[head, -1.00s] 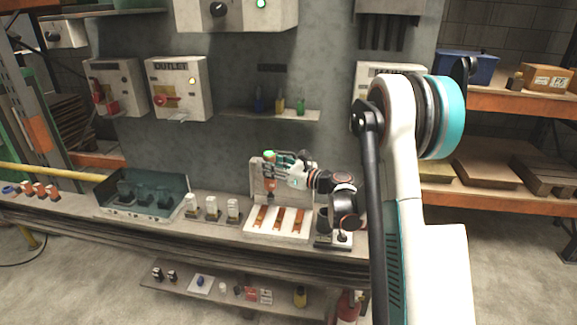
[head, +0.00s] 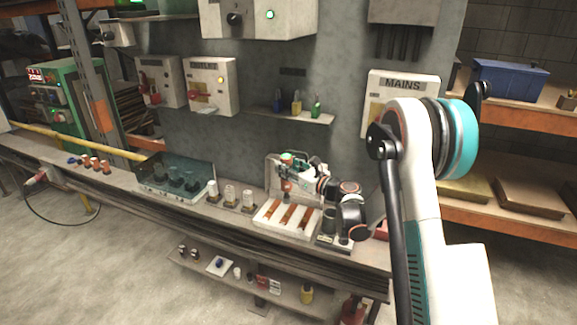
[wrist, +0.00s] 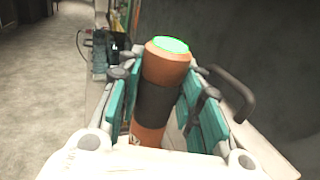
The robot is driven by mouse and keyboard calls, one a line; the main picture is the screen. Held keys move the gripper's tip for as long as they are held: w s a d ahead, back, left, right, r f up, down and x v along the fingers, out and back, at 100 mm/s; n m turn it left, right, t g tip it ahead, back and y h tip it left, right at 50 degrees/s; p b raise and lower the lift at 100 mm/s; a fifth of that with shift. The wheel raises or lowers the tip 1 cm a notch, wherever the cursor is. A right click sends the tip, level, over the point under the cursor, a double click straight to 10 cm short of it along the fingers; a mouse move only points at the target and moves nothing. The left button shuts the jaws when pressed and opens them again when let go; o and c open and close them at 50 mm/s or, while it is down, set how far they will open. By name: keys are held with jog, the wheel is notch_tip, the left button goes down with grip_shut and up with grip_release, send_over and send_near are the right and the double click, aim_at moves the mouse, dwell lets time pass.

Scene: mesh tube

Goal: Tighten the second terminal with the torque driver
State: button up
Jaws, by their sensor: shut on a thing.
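My gripper (wrist: 160,92) is shut on the torque driver (wrist: 165,72) in the wrist view. The driver has an orange body, a black band and a bright green top, and sits upright between the teal finger pads. In the head view my gripper (head: 292,168) is over the back of a white terminal block (head: 268,230) on the bench, and the driver's green top (head: 288,156) shows there. The block carries several copper strips (head: 291,216).
Left of the block stand pale cylindrical parts (head: 230,194) and a dark open-topped box (head: 175,178). A small shelf (head: 290,116) with coloured padlocks and the MAINS box (head: 400,88) are on the wall behind. A lower shelf (head: 235,275) holds small items.

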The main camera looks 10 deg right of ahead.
aim_at(291, 185)
jog(key=shift+f+b, duration=1.55)
jog(key=shift+f, duration=1.2)
jog(key=shift+b, duration=0.4)
jog(key=shift+f+b, duration=0.5)
jog(key=shift+b, duration=0.05)
dwell(0.4)
jog(key=shift+f+b, duration=0.25)
jog(key=shift+b, duration=0.6)
dwell(1.2)
jog(key=shift+r, duration=0.1)
jog(key=shift+r+p, duration=1.65)
jog(key=shift+r, duration=1.3)
